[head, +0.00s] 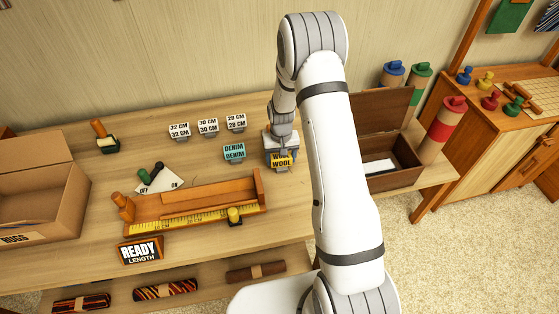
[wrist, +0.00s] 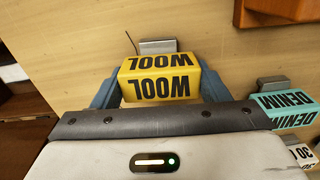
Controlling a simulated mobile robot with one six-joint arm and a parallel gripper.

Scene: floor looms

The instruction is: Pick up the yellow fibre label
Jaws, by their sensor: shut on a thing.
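The yellow fibre label (wrist: 160,80) reads WOOL and sits between my gripper's two blue-grey fingers in the wrist view. In the head view the yellow label (head: 281,161) shows just below my gripper (head: 281,150), at the right part of the table. My gripper (wrist: 158,92) is shut on the label, one finger on each side. A small grey metal piece (wrist: 157,45) shows just behind the label. I cannot tell whether the label touches the table.
The teal DENIM label (head: 234,152) stands close to the left of my gripper. White length labels (head: 208,127) stand behind it. A wooden tray with a yellow ruler (head: 190,215) lies in front. An open brown box (head: 405,150) stands right, partly behind my arm.

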